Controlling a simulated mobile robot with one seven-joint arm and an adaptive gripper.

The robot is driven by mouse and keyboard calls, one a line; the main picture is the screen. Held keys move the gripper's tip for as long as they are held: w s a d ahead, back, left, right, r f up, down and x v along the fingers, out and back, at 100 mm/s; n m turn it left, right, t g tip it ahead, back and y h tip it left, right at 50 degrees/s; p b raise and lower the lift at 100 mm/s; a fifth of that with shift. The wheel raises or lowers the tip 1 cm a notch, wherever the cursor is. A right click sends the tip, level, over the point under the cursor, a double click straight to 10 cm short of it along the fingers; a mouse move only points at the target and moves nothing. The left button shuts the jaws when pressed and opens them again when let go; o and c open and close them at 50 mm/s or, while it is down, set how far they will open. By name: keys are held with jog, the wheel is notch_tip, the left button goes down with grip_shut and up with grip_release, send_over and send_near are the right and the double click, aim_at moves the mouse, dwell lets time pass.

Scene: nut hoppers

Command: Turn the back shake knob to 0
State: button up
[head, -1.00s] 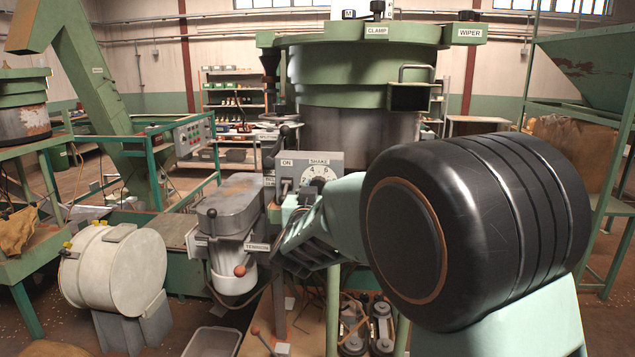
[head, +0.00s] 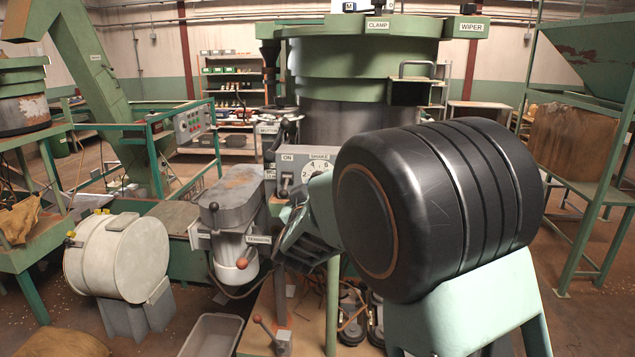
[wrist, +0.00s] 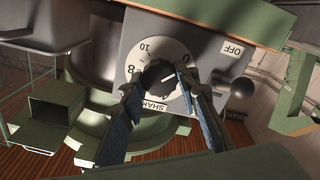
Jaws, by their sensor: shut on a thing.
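The shake knob (wrist: 159,80) is a dark round knob on a white numbered dial marked SHAKE, on a grey control box. In the wrist view, my gripper (wrist: 155,84) has its two blue-padded fingers on either side of the knob, shut on it. A pale line on the knob points up and right, roughly toward the 0; the fingers hide part of the dial, so I cannot tell its exact setting.
A switch (head: 285,185) marked ON sits left of the dial. A grey motor with a red-knobbed TENSION lever (head: 242,263) stands close to the left of my wrist. The large green hopper (head: 365,60) rises behind the control box. A grey bin (head: 211,337) is on the floor.

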jog(key=o, duration=1.2)
jog(key=shift+c, duration=0.2)
jog(key=s, duration=1.2)
jog(key=shift+a, duration=0.2)
